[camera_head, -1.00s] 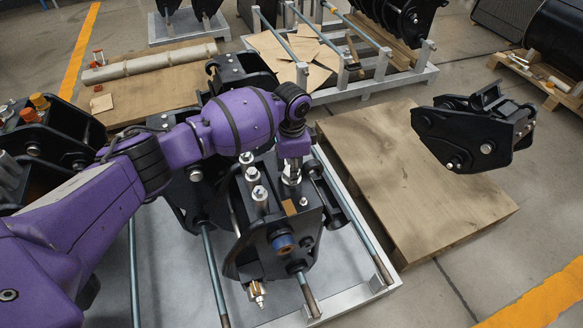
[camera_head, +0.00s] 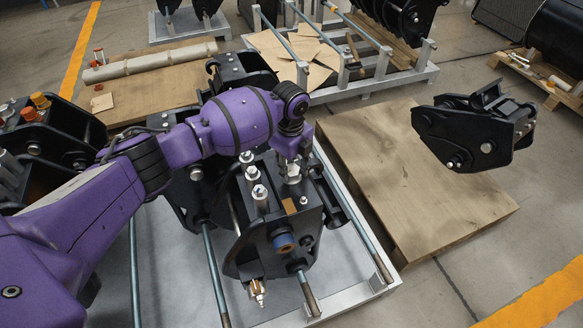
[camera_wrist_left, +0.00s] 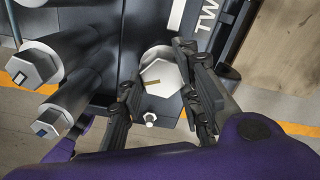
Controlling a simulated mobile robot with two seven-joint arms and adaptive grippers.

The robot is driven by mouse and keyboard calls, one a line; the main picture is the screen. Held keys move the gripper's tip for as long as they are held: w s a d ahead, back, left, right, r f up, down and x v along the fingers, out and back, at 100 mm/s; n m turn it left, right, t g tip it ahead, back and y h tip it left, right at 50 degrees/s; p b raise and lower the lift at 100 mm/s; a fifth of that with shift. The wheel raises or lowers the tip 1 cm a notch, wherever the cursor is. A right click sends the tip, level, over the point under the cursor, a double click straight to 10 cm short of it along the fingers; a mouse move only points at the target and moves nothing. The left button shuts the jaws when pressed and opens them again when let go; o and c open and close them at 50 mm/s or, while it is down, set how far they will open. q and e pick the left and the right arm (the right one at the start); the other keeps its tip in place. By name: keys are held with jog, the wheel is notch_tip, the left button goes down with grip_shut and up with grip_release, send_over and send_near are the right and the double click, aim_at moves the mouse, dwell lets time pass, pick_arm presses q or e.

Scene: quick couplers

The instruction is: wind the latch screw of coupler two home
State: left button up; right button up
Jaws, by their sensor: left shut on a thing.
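Coupler two is the black coupler (camera_head: 262,228) on the grey metal rack, in the middle of the head view. In the left wrist view, a plate (camera_wrist_left: 215,15) shows the letters "TW", the rest cut off. The latch screw (camera_wrist_left: 160,76) has a silver hex head with a small brass-coloured mark; it also shows in the head view (camera_head: 292,174). My left gripper (camera_wrist_left: 158,98) is shut on this head, one finger on each side. In the head view my left gripper (camera_head: 292,160) points down over the screw.
Two silver hex-ended cylinders (camera_wrist_left: 38,62) stand close beside my left gripper. A brass fitting (camera_head: 257,290) sticks out low on the coupler.

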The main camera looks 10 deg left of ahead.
aim_at(290, 170)
pick_arm(q)
jog(key=m, duration=0.4)
jog(key=shift+s+a+f+m+b, duration=0.2)
jog(key=shift+s+f+m+b, duration=0.1)
jog(key=shift+f+m+b, duration=0.1)
pick_arm(e)
jog(key=shift+s+d+f, duration=0.1)
jog(key=shift+s+f, duration=0.35)
jog(key=shift+f, duration=0.15)
pick_arm(q)
jog(key=shift+r, duration=0.1)
jog(key=shift+a, duration=0.1)
jog(key=o, duration=1)
jog(key=shift+o, duration=0.2)
jog(key=shift+r, duration=0.1)
jog(key=shift+w+r, duration=0.15)
jog(key=shift+r, duration=0.5)
notch_tip(290, 170, up, 11)
